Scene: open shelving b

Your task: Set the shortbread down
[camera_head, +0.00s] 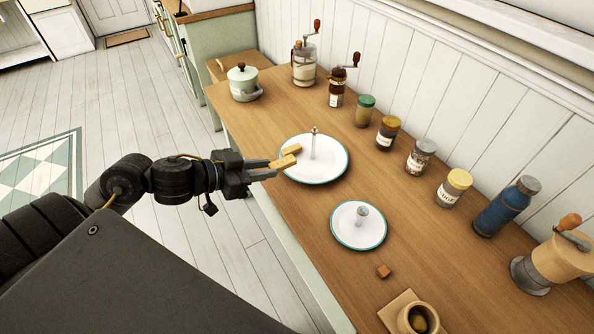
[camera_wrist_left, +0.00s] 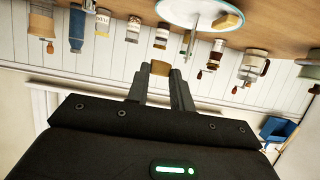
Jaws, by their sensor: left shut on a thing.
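My left gripper (camera_head: 274,167) is shut on a piece of shortbread (camera_head: 283,162), a small golden bar at its fingertips. The bar also shows between the fingers in the left wrist view (camera_wrist_left: 160,68). It is at the left rim of the larger white plate (camera_head: 325,172), which has a teal edge and a central post. I cannot tell whether the held bar touches the plate. A second shortbread (camera_head: 291,149) shows at the plate's upper left, and in the wrist view it lies near the post (camera_wrist_left: 228,19). My right gripper is not in view.
Several jars, a blue bottle (camera_head: 505,208) and grinders line the wall. A lidded pot (camera_head: 243,84) stands at the far end.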

